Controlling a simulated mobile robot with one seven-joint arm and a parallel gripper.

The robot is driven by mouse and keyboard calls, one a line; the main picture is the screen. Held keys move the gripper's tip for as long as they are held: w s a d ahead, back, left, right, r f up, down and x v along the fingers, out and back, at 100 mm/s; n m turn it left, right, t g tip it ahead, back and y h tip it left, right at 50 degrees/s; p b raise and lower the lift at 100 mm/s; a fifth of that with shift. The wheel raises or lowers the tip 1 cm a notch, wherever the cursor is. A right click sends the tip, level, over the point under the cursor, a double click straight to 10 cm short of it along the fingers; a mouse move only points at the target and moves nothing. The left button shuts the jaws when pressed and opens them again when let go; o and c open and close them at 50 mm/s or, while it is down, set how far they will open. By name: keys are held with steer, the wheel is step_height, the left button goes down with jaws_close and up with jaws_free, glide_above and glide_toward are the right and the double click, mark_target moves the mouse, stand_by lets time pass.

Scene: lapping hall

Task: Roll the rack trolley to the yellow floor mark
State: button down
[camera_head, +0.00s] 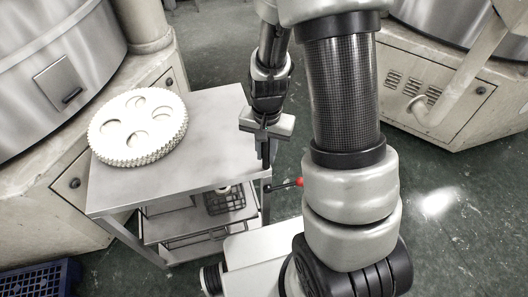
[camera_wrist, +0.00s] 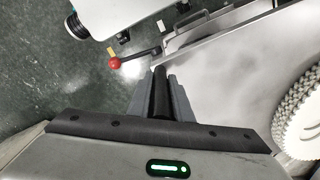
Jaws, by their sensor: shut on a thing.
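The rack trolley (camera_head: 225,135) stands left of my arm, with a flat grey top and lower shelves. Its top also fills the right of the wrist view (camera_wrist: 235,60). Several white toothed discs (camera_head: 138,125) lie stacked on the top; their edge shows in the wrist view (camera_wrist: 300,110). My gripper (camera_head: 266,140) is at the trolley's right edge. In the wrist view its fingers (camera_wrist: 161,95) are shut on a dark bar, the trolley's handle (camera_wrist: 160,85). A lever with a red knob (camera_head: 299,182) sits beside that edge.
A large machine (camera_head: 60,60) stands close behind and left of the trolley. Another machine (camera_head: 450,100) stands at the right. A blue crate (camera_head: 38,280) is at the bottom left. A dark wire basket (camera_head: 226,200) sits on a lower shelf. Green floor (camera_head: 215,50) is open between the machines.

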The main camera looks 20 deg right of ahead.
steer(key=d+b, duration=0.3)
steer(key=d, duration=3.7)
steer(key=shift+d, duration=0.4)
steer(key=shift+s+d+r, duration=0.1)
steer(key=shift+r, duration=0.05)
steer(key=c, duration=1.6)
jaws_free()
steer(key=shift+d, duration=0.1)
step_height(320, 180, up, 17)
steer(key=shift+r+p, duration=0.15)
steer(key=shift+p, duration=0.8)
